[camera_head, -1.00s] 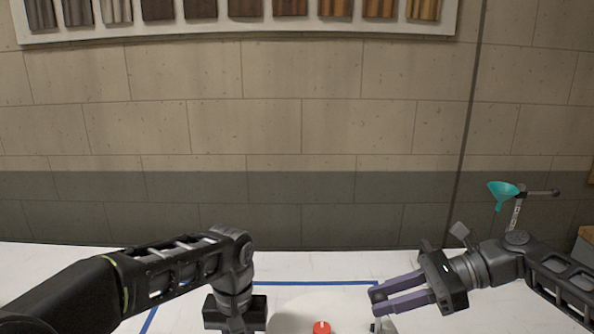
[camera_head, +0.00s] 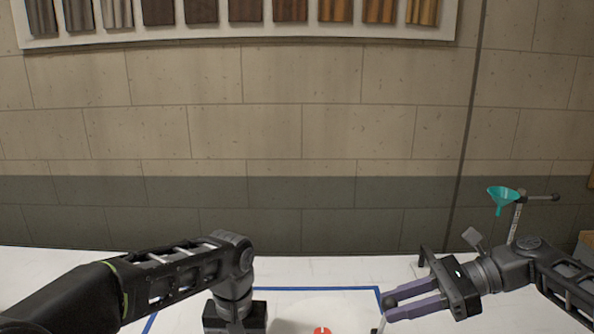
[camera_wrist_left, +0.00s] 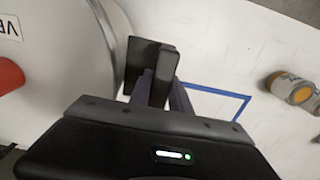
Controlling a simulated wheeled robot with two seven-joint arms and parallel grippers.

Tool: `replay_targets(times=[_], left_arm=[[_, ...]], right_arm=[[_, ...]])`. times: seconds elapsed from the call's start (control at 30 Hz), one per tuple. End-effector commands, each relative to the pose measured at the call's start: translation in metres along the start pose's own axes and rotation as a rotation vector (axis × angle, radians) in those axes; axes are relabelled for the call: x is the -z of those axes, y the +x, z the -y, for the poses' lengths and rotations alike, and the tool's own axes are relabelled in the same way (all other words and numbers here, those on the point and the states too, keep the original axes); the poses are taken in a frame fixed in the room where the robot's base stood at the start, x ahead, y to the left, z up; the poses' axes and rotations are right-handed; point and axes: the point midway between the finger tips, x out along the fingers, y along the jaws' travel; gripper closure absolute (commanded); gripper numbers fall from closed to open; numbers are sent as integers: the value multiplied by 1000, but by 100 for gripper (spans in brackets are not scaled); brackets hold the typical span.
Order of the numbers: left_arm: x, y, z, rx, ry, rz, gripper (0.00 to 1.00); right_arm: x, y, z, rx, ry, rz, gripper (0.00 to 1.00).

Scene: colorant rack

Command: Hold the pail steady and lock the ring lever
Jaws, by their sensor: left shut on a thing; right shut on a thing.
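The pail's pale lid (camera_head: 290,328) shows at the bottom edge of the head view, with a red cap (camera_head: 322,330) on it. Most of the pail is out of that frame. The left wrist view shows the pail (camera_wrist_left: 70,50) at the left, with lettering and the red cap (camera_wrist_left: 9,75). My left gripper (camera_wrist_left: 148,75) is shut at the pail's edge; its dark pads hide what they grip. My right gripper (camera_head: 390,303) has purple fingers closed on a dark rounded end, apparently the ring lever, right of the lid. The lever's link to the ring is hidden.
Blue tape (camera_head: 320,289) marks the white table behind the pail. A teal funnel (camera_head: 503,198) hangs on a stand at the right. The left wrist view shows a jar with an amber band (camera_wrist_left: 292,90) on the table.

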Motion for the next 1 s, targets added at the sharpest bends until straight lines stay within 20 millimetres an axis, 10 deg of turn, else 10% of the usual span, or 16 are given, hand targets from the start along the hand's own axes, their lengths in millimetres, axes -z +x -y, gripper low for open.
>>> replay_targets(times=[0.6, 0.63, 1.0], left_arm=[[1, 1, 6, 9, -6, 1, 100], [1, 1, 6, 9, -6, 1, 100], [0, 1, 2, 3, -1, 0, 100]], right_arm=[[14, -16, 1, 7, 6, -7, 100], [14, -16, 1, 7, 6, -7, 71], [11, -15, 0, 2, 2, -3, 46]])
